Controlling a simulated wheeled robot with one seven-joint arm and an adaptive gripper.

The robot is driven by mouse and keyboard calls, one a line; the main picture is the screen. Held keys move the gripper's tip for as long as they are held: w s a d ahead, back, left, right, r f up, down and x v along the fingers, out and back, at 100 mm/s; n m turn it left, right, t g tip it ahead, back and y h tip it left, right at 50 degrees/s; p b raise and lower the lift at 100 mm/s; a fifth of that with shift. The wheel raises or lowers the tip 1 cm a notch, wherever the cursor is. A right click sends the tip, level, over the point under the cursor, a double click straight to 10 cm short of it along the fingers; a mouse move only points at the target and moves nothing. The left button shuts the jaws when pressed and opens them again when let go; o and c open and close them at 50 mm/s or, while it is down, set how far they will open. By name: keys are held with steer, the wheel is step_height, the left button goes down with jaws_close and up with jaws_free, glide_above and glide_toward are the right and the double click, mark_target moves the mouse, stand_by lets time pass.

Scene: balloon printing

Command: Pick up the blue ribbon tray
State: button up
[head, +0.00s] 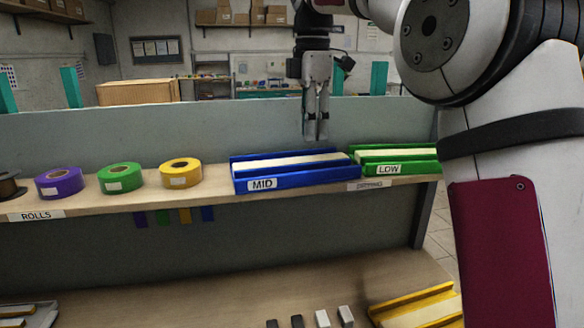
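The blue ribbon tray (310,180) sits on the upper shelf, with a white label reading MID on its front and a pale strip along its middle. My gripper (316,138) hangs above the tray, pointing down, over its right half. Its two fingers are close together with a narrow gap seen between them higher up. Nothing shows between the fingertips. Whether the fingertips touch or stand a little apart is too small to tell. The tray rests on the shelf, and the fingers look apart from it, though depth is hard to judge.
A green tray (420,167) labelled LOW stands close to the right of the blue one. Purple (60,186), green (121,182) and yellow (181,176) rolls stand to the left. A grey back panel (130,130) rises behind. A yellow tray (425,305) lies on the lower surface.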

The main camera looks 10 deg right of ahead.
mark_target(313, 171)
step_height(313, 171, down, 4)
steer(key=shift+s+r, duration=0.1)
steer(key=f, duration=0.1)
steer(key=f+p, duration=0.1)
steer(key=f, duration=0.1)
steer(key=f+p, duration=0.1)
steer(key=shift+s+d+f, duration=0.25)
steer(key=shift+f, duration=0.1)
steer(key=shift+w+f, duration=0.1)
steer(key=shift+f, duration=0.3)
jaws_close()
